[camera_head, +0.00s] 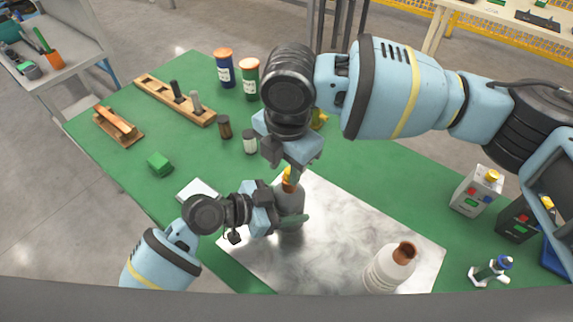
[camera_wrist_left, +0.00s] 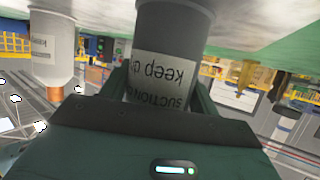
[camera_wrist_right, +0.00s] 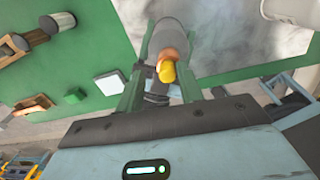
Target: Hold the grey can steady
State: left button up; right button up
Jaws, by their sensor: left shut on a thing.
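The grey can (camera_head: 291,197) stands on the marbled sheet with an orange and yellow top. My left gripper (camera_head: 288,219) is shut on the can's body from the left. In the left wrist view the can (camera_wrist_left: 172,30) sits between the fingers, with a white label reading "SUCTION" and "keep". My right gripper (camera_head: 294,172) is above the can, pointing down. In the right wrist view its fingers stand apart on either side of the yellow-tipped top (camera_wrist_right: 167,71), with gaps visible. The can's lower part is partly hidden by my left gripper.
A white bottle with a brown top (camera_head: 388,270) stands on the marbled sheet (camera_head: 340,222) at right. A white block (camera_head: 197,190), a green block (camera_head: 159,163) and small jars (camera_head: 225,128) lie left and behind. A white canister (camera_head: 477,190) stands far right.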

pick_arm(q)
jog(key=shift+s+d+f, duration=0.25)
jog(key=shift+s+f, duration=0.2)
pick_arm(e)
jog(key=shift+g, duration=0.3)
jog(key=f, duration=0.2)
jog(key=s+d+f, duration=0.1)
jog(key=f, duration=0.1)
jog(key=shift+w+r, duration=0.1)
jog(key=shift+r, duration=0.1)
pick_arm(q)
jog(key=shift+w+a, duration=0.3)
jog(key=shift+w, duration=0.05)
pick_arm(e)
notch_tip(320, 180, up, 14)
pick_arm(q)
jog(key=o, duration=1.1)
jog(key=shift+w, duration=0.1)
jog(key=shift+c, duration=0.2)
jog(key=o, duration=0.3)
jog(key=shift+r, duration=0.1)
jog(key=shift+o, duration=0.2)
jog(key=shift+r, duration=0.15)
pick_arm(e)
jog(key=shift+w+a, duration=0.1)
jog(key=shift+w, duration=0.05)
pick_arm(q)
jog(key=v, duration=1.2)
